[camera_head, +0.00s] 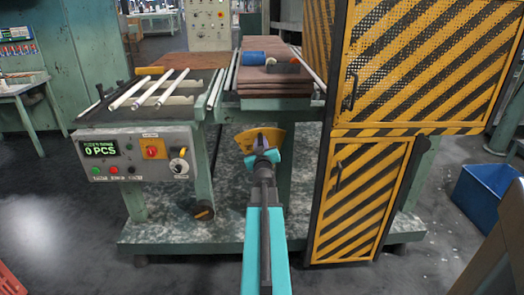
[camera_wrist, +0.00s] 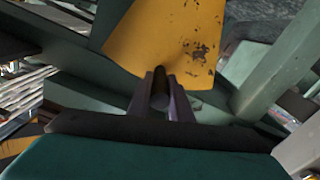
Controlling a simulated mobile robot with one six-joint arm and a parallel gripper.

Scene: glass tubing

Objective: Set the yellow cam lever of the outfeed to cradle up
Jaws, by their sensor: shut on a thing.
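The yellow cam lever (camera_head: 273,135) shows as a fan-shaped yellow plate under the front edge of the outfeed, between the two table legs. In the wrist view its worn yellow plate (camera_wrist: 165,42) fills the top middle, with chipped paint on the right. My gripper (camera_head: 263,154) is at the plate's lower edge. In the wrist view my gripper (camera_wrist: 160,88) is shut on a dark round handle just below the plate, which I take as the lever's grip. The fingers and my arm hide part of the lever. I cannot read any cradle-position marks.
A control box (camera_head: 137,154) with a "0 PCS" display hangs at left. A yellow-black striped guard door (camera_head: 358,195) stands close on the right. White tubes (camera_head: 172,87) lie on the left rack. Brown boards (camera_head: 268,76) and a blue roll (camera_head: 254,57) are on the table above.

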